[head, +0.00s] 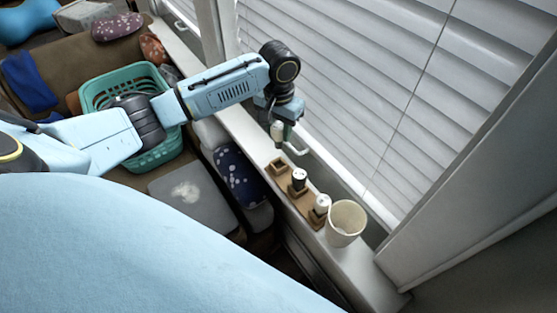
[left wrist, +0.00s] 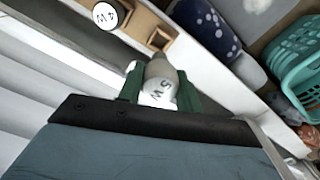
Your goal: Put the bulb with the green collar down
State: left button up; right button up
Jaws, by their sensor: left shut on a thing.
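My left gripper (head: 283,135) is shut on a white bulb (left wrist: 160,82) above the window sill. In the left wrist view the bulb sits between the two dark green fingers and bears a "5 W" mark. I cannot make out a green collar on it. A wooden holder (head: 278,167) on the sill below stands empty; its open socket also shows in the left wrist view (left wrist: 158,38), just beyond the bulb. The bulb is apart from it in the head view. My right gripper is not in view.
Two more bulbs stand in wooden holders along the sill, a middle one (head: 299,177) and a near one (head: 322,203). A cream cup (head: 346,222) is beside the near one. Blinds (head: 370,80) hang close behind. A teal basket (head: 100,90) is at the left.

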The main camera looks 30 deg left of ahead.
aim_at(279, 142)
pick_arm(q)
notch_tip(279, 142, down, 5)
jog(key=shift+f+b, duration=0.1)
jog(key=shift+b, duration=0.45)
notch_tip(279, 142, down, 4)
jog(key=shift+f+b, duration=0.1)
jog(key=shift+b, duration=0.45)
jog(key=shift+f, duration=0.1)
jog(key=o, duration=1)
jog(key=shift+f, duration=0.1)
jog(key=shift+c, duration=0.2)
jog(key=shift+r, duration=0.25)
notch_tip(279, 142, up, 11)
jog(key=p, duration=0.2)
jog(key=shift+f+p, duration=0.15)
jog(key=shift+p, duration=0.2)
jog(key=shift+r, duration=0.55)
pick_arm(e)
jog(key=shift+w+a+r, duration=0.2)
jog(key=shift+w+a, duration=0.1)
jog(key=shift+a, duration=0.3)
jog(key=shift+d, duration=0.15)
